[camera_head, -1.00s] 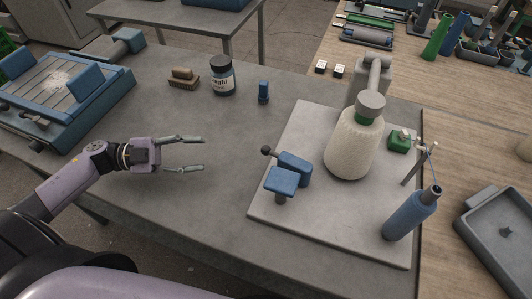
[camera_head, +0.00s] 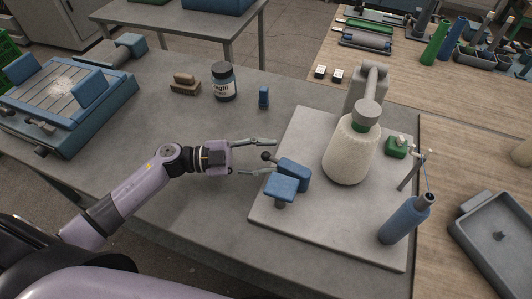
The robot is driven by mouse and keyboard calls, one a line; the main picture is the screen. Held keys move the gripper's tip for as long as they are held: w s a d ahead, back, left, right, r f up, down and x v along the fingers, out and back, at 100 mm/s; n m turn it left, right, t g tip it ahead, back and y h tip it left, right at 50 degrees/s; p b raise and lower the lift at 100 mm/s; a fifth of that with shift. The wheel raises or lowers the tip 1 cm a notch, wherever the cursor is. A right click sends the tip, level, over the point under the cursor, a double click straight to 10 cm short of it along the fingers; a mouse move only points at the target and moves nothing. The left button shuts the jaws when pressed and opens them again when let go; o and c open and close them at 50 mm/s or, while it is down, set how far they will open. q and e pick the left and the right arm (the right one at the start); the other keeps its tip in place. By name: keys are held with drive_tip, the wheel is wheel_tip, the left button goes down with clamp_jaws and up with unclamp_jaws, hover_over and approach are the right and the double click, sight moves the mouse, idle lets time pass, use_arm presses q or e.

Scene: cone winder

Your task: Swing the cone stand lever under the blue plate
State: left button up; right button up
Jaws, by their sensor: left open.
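The cone stand lever (camera_head: 267,157) ends in a dark ball knob and joins a blue block (camera_head: 293,173). The blue plate (camera_head: 282,188) sits on a short post just in front of that block. My left gripper (camera_head: 273,157) is open, with its fingers pointing right, one behind and one in front of the knob as seen here. I cannot tell whether either finger touches it. A cream yarn cone (camera_head: 350,150) stands on the grey base plate (camera_head: 325,220), right of the lever. My right gripper is not in view.
A blue bottle-shaped spool (camera_head: 405,220) and a thin guide post (camera_head: 410,170) stand at the base plate's right. A dark jar (camera_head: 223,82), a brush (camera_head: 185,83) and a small blue piece (camera_head: 263,97) lie behind my gripper.

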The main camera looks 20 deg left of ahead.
use_arm(q)
drive_tip(key=shift+d, duration=0.1)
drive_tip(key=shift+c, duration=0.3)
drive_tip(key=shift+r, duration=0.1)
clamp_jaws()
idle(0.4)
